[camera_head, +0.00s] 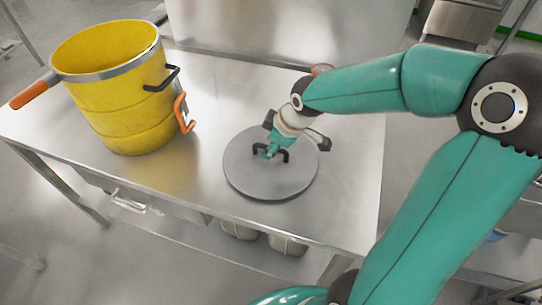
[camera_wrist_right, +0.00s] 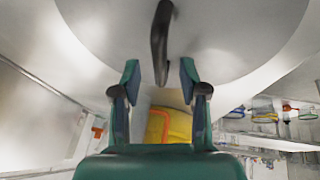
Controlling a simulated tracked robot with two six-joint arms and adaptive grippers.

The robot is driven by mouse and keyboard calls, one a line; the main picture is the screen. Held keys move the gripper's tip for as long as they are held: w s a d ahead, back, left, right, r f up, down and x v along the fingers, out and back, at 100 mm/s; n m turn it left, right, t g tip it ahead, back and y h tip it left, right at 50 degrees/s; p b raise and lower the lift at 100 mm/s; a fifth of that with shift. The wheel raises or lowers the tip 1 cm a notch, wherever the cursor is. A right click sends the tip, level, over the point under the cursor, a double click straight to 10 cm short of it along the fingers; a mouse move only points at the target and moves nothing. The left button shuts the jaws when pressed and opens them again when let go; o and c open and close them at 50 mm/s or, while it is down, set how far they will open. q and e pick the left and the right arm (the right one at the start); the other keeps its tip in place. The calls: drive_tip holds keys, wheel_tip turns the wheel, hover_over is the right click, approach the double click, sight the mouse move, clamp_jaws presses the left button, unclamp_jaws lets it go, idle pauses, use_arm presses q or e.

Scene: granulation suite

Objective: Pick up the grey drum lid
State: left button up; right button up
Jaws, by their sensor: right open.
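The grey drum lid (camera_head: 245,180) is a round flat disc lying on the steel table, with a dark arched handle (camera_head: 285,155) on top. My right gripper (camera_head: 272,151) is over the lid at the handle and hides part of it. In the right wrist view, the lid (camera_wrist_right: 235,40) fills the upper part. The handle (camera_wrist_right: 160,35) reaches down between the two spread fingers of the right gripper (camera_wrist_right: 160,78), with a gap on each side. The right gripper is open and holds nothing. My left gripper is not in view.
An open yellow drum (camera_head: 120,105) with orange and black handles stands on the steel table (camera_head: 205,95), left of the lid. Bare table lies between them. Pale containers (camera_head: 288,244) sit below the table. A steel panel (camera_head: 290,30) rises behind it.

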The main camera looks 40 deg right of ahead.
drive_tip(key=shift+x, duration=1.15)
clamp_jaws()
drive_tip(key=shift+r, duration=0.15)
